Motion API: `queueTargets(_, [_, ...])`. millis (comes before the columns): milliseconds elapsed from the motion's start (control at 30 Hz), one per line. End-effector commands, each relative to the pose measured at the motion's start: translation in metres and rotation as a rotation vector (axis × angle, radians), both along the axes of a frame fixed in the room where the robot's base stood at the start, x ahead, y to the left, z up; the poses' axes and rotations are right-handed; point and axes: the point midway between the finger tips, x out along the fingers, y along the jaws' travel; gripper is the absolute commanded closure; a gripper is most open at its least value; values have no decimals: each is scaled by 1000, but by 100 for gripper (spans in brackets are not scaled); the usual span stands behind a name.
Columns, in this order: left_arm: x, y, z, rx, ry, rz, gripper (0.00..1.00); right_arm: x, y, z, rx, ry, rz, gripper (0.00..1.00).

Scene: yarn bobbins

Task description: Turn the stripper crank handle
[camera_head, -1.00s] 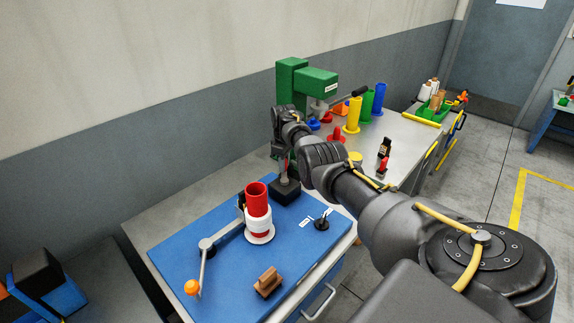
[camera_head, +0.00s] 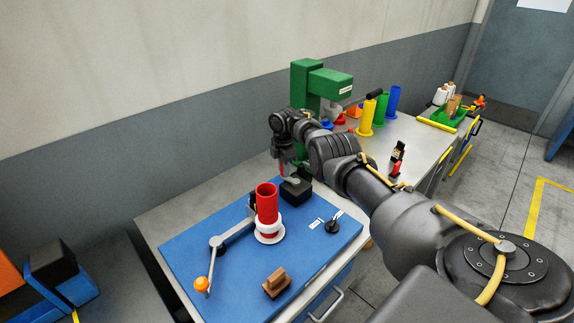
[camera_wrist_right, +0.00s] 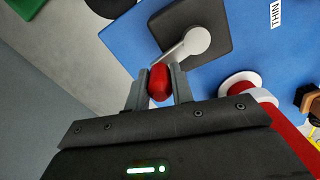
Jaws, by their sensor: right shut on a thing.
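The stripper is a black block (camera_head: 296,190) at the back edge of the blue board, with a grey crank arm on top. The block (camera_wrist_right: 221,18) and crank arm (camera_wrist_right: 190,46) show larger in the right wrist view. The crank's red handle (camera_wrist_right: 160,82) stands between the two fingers of my right gripper (camera_wrist_right: 159,88), which is shut on it. In the head view my right gripper (camera_head: 286,161) is at the back-left of the block, and the handle is mostly hidden there. My left gripper is not in view.
A green machine (camera_head: 307,85) and coloured bobbins stand behind.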

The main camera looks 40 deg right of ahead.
Motion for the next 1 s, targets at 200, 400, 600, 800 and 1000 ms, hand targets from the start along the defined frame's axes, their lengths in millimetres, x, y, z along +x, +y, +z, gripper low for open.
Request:
queueTargets(200, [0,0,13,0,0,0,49,-4,11,2,0,2,206,100])
queueTargets(400, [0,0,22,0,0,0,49,-10,19,2,0,2,395,100])
queueTargets(600, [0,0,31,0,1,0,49,-16,26,1,0,2,569,100])
queueTargets(800, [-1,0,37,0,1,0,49,-22,31,1,1,3,704,100])
queueTargets(1000, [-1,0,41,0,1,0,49,-26,33,0,0,2,796,100])
